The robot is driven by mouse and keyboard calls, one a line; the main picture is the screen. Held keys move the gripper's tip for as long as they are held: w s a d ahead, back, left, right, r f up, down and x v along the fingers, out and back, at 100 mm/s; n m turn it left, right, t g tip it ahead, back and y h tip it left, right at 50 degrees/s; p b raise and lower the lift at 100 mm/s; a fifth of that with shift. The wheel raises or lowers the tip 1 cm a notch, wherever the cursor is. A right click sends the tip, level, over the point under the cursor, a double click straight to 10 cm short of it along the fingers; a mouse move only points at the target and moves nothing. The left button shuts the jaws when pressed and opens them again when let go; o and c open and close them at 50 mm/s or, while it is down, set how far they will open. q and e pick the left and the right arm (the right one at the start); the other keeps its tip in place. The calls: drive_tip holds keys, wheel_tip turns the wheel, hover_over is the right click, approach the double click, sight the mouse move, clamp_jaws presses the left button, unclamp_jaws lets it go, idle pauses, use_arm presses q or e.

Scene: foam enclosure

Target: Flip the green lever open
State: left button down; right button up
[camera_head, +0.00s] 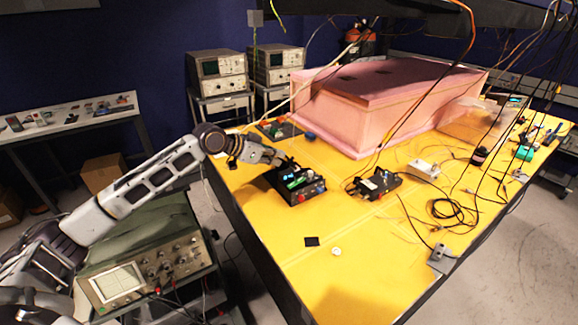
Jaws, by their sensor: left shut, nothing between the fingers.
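A small black box (304,193) with red knobs sits near the left edge of the yellow table (352,287). A green part (296,183), which looks like the green lever, is on its top. It is too small to tell whether it is flipped up or down. My left gripper (279,160) comes in from the left over the table edge, just behind and left of the black box. It is shut and empty, and I cannot tell whether it touches the box. My right gripper is not in view.
A large pink foam enclosure (350,112) fills the back of the table. A second black box (375,183) with cables stands to the right. Loose black cables (450,211) lie at the right. The front of the table is mostly clear. A green oscilloscope (150,268) stands below left.

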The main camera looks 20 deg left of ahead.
use_arm(q)
drive_tip(key=shift+w+d, duration=0.55)
drive_tip(key=shift+w, duration=0.15)
drive_tip(key=p, duration=0.2)
hover_over(298, 180)
drive_tip(key=s, duration=0.1)
drive_tip(key=f, duration=0.5)
drive_tip(key=shift+a, duration=0.25)
drive_tip(key=f, duration=0.2)
drive_tip(key=shift+w+d+f, duration=0.2)
drive_tip(key=shift+w+f, duration=0.1)
drive_tip(key=shift+f, duration=0.1)
drive_tip(key=shift+w+d+f, duration=0.1)
drive_tip(key=shift+f, duration=0.65)
